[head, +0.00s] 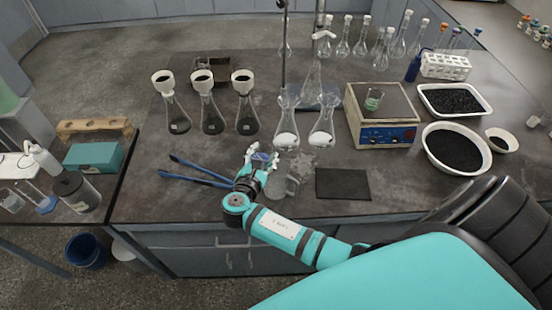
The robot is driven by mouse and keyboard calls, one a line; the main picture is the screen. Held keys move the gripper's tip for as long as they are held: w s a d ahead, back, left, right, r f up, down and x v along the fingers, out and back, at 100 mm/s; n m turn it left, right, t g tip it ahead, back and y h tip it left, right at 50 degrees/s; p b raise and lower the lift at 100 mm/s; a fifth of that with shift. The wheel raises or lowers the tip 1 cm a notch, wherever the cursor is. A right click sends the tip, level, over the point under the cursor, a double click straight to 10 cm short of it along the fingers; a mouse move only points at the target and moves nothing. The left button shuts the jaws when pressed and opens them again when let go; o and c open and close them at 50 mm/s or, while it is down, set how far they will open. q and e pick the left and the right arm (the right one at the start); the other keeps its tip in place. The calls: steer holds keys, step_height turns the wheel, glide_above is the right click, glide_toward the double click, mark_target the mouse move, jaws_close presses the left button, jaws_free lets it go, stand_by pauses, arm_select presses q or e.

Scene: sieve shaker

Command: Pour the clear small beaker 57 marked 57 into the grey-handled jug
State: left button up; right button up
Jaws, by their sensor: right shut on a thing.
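My right gripper (262,158) is over the front middle of the bench, its fingers shut on a small clear thing with a bluish patch, likely the small beaker 57 (261,156). The fingers hide much of it, and no number can be read. A clear jug (291,186) stands on the bench just right of the gripper, close beside it and partly hidden by my wrist. Its handle is hard to make out. Whether the held thing is tilted or over the jug cannot be told. My left gripper is not in view.
A dark mat (343,184) lies right of the jug. Two flasks with white contents (286,130) stand behind it. Blue tongs (200,173) lie left. Several funnel-topped flasks (212,118) stand behind the tongs.

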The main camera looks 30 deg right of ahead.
steer(key=shift+s+d+r+m, duration=0.15)
steer(key=shift+d+m, duration=0.15)
steer(key=shift+d, duration=0.1)
steer(key=shift+s+a+r, duration=0.1)
steer(key=shift+s+r, duration=0.05)
steer(key=shift+y, duration=0.3)
steer(key=shift+d+m, duration=0.2)
steer(key=shift+m, duration=0.2)
steer(key=shift+a+r, duration=0.1)
steer(key=shift+r, duration=0.05)
